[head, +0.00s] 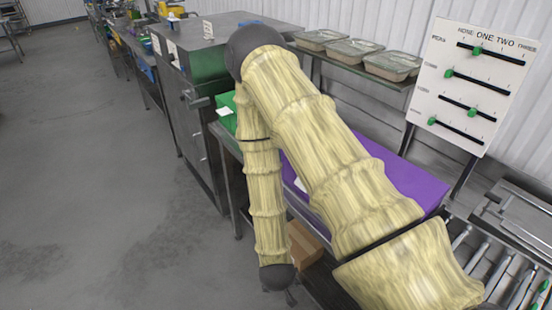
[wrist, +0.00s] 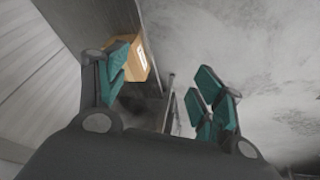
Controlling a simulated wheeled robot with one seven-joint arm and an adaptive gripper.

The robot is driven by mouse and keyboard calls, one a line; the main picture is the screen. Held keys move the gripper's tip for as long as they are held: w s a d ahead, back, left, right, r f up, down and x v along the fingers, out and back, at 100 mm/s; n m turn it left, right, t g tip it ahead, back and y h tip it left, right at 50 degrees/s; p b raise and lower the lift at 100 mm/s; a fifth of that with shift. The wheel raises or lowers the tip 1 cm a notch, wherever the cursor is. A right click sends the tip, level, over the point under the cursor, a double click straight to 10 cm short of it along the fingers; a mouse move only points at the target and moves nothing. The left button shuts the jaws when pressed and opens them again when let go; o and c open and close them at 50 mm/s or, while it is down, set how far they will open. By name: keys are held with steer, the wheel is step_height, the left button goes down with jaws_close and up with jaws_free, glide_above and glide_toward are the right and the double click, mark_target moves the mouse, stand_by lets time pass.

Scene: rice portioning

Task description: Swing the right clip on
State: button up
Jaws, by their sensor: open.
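I cannot make out the right clip in either view; my sleeved arm covers much of the bench in the head view. My gripper (wrist: 165,88) is open and empty in the wrist view, its teal-padded fingers wide apart. In the head view my gripper (head: 279,283) hangs low in front of the bench, over the aisle side, with its fingers barely showing. A cardboard box (wrist: 138,55) shows behind the left finger in the wrist view. It also shows in the head view (head: 303,243), low beside my gripper.
A purple bin (head: 415,182) and a green bin (head: 226,112) lie partly behind my arm. Food trays (head: 392,65) stand on a shelf. A white slider board (head: 478,85) and roller conveyor (head: 490,265) are at right. The floor (head: 90,170) at left is clear.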

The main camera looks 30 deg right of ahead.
steer(key=w+d+r+m+t+h+p, duration=0.15)
steer(key=w+d+r+m+h, duration=0.3)
steer(key=w+r, duration=0.9)
step_height(320, 180, up, 20)
steer(key=d+r+m+g+h+p, duration=0.15)
steer(key=m+g+p, duration=0.25)
steer(key=m, duration=0.5)
steer(key=b+x, duration=0.4)
steer(key=x, duration=0.6)
steer(key=shift+f+b, duration=0.2)
steer(key=shift+b, duration=0.15)
steer(key=shift+d+n, duration=0.1)
steer(key=shift+n, duration=0.15)
steer(key=c, duration=0.8)
steer(key=c, duration=0.3)
